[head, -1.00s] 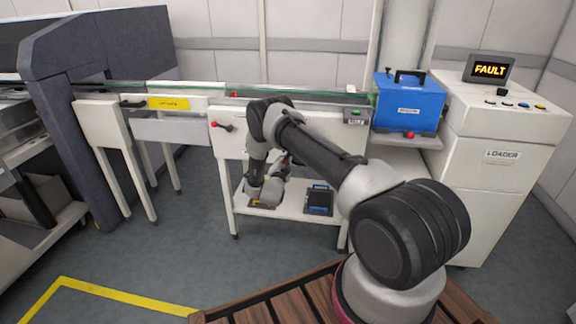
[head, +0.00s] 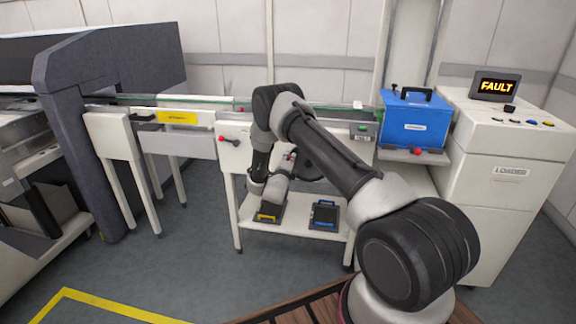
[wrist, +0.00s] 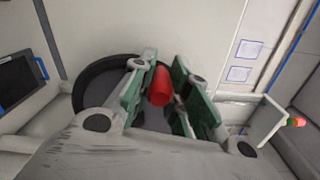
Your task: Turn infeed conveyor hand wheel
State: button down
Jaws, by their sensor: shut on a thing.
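The hand wheel (wrist: 93,72) is a dark ring with a red knob (wrist: 160,86), seen in the wrist view in front of a pale panel. My gripper (wrist: 158,92) is shut on the red knob, with one green-padded finger on each side of it. Much of the wheel is hidden behind the fingers and the gripper body. In the head view my arm hides most of the wheel, and the fingertips cannot be made out. The infeed conveyor (head: 198,143) runs across behind my arm.
A lower shelf (head: 295,224) under the conveyor holds yellow- and blue-handled items. A red-knobbed lever (head: 222,138) sticks out left of my arm. A blue box (head: 410,121) stands beside the loader cabinet (head: 510,200), whose display (head: 495,86) reads FAULT. Grey floor lies in front.

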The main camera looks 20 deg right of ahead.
jog(key=s+d+r+m, duration=0.4)
jog(key=d+r+m, duration=0.1)
jog(key=m, duration=0.3)
jog(key=shift+s+d+r, duration=0.2)
jog(key=shift+d+r, duration=0.2)
jog(key=shift+d, duration=0.45)
jog(key=shift+d+m, duration=0.1)
jog(key=shift+m, duration=0.2)
jog(key=c, duration=1.3)
grip_release()
jog(key=shift+f, duration=0.1)
jog(key=shift+s, duration=0.1)
